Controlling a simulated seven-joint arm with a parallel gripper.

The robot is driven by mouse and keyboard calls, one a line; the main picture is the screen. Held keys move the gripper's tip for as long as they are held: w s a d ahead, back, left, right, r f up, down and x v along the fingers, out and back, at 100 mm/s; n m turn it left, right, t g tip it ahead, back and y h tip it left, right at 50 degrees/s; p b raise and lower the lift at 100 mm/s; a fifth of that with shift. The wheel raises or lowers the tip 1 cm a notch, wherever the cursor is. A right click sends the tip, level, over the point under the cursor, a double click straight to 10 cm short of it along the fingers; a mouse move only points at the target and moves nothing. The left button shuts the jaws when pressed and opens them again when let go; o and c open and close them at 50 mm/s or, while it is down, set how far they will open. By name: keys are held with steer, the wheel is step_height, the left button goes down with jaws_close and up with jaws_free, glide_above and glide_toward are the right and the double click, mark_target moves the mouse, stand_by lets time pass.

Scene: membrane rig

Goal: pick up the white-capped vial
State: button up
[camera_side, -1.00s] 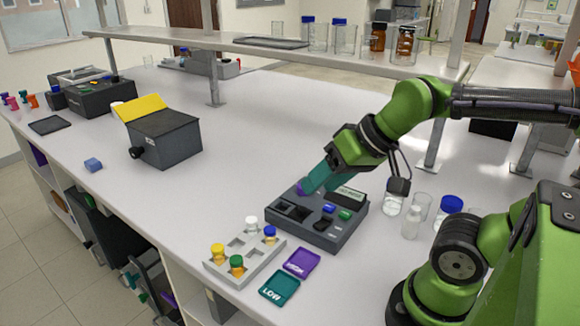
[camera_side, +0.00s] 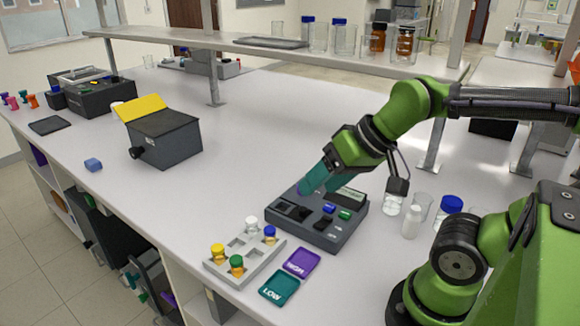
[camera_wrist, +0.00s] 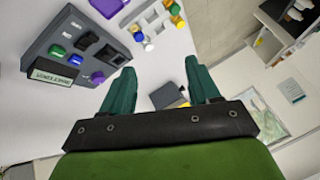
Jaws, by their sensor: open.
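The white-capped vial (camera_side: 251,224) stands upright in a grey rack (camera_side: 236,272) in the side view, beside a blue-capped vial (camera_side: 270,233). Its white cap also shows near the top of the wrist view (camera_wrist: 148,47). My gripper (camera_side: 312,187) has teal fingers pointing down-left over the grey device (camera_side: 310,229), to the right of and above the rack. In the wrist view my gripper (camera_wrist: 158,64) is open, with nothing visible between its fingers. The vial is well beyond the fingertips.
A yellow-capped vial (camera_side: 217,250) and a green-capped vial (camera_side: 236,262) share the rack. A teal LOW card (camera_side: 279,288) and a purple card (camera_side: 301,262) lie beside it. Bottles and glassware (camera_side: 411,222) stand near my arm. The table left of the device is mostly clear.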

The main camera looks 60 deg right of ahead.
steer(key=w+d+f+g+h, duration=0.1)
steer(key=w+f+g, duration=0.2)
steer(key=w, duration=0.7)
steer(key=w+d+f+g+h, duration=0.1)
steer(key=w+f+g, duration=0.25)
steer(key=w, duration=0.55)
steer(key=n, duration=0.1)
glide_above(251, 219)
steer(key=shift+g, duration=0.35)
steer(key=f, duration=0.9)
steer(key=shift+s+d, duration=0.2)
steer(key=shift+s, duration=0.15)
steer(key=shift+w+a+f, duration=0.1)
steer(key=shift+w+f, duration=0.1)
steer(key=shift+f, duration=1.25)
steer(key=shift+w+a+f, duration=0.1)
steer(key=shift+w+f, duration=0.05)
steer(key=shift+f, duration=1.3)
steer(key=c, duration=1.1)
